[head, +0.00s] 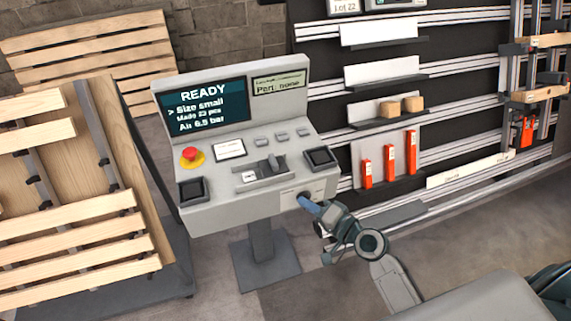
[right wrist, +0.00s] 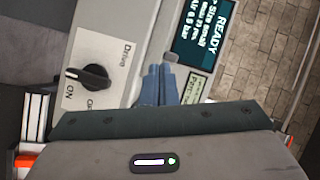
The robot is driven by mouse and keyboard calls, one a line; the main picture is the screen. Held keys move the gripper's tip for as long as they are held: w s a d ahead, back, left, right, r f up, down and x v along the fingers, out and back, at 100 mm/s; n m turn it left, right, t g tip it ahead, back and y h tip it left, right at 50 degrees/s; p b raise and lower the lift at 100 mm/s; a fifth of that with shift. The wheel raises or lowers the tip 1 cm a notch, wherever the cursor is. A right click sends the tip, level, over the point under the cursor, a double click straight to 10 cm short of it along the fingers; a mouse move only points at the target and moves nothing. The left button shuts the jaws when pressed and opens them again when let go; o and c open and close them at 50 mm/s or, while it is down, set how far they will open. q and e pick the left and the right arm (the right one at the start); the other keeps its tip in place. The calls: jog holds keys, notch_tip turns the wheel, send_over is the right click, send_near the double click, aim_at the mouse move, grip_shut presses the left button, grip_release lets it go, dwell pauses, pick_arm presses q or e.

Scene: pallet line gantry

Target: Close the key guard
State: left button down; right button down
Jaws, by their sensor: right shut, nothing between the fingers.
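The grey control console (head: 230,205) stands in the middle of the head view. A black rotary switch (right wrist: 87,77) on a white "Drive" plate shows in the right wrist view, with its pointed end towards "ON". I cannot make out a key guard for certain. A grey lever-like part (head: 268,166) sits by a small white label on the console top. My right gripper (head: 309,203) is at the console's front right corner, and its shut, empty blue fingers also show in the right wrist view (right wrist: 160,84). I cannot tell whether they touch the console. My left gripper is out of view.
The console top has a red emergency button (head: 192,156), a screen (head: 204,104) reading READY and two dark square pads. A slatted wooden pallet (head: 75,245) is close on the left. A rail rack with orange items (head: 389,160) stands behind right. Floor is clear around the pedestal.

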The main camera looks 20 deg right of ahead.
aim_at(286, 169)
jog(key=w+d+m+t+h, duration=0.3)
jog(key=w+d+m, duration=0.2)
jog(key=m, duration=0.1)
jog(key=p+x, duration=0.1)
jog(key=x, duration=0.2)
jog(key=r+x, duration=0.1)
jog(key=x, duration=0.2)
jog(key=p+x, duration=0.1)
jog(key=x, duration=0.2)
jog(key=shift+w+r+p, duration=0.2)
jog(key=shift+w+p, duration=0.1)
jog(key=a, duration=0.1)
jog(key=a+p, duration=0.1)
jog(key=a, duration=0.1)
jog(key=shift+w+a+f, duration=0.1)
jog(key=shift+w, duration=0.1)
jog(key=shift+s+a+p, duration=0.15)
jog(key=shift+a+p, duration=0.15)
jog(key=shift+a, duration=0.15)
jog(key=shift+f, duration=0.1)
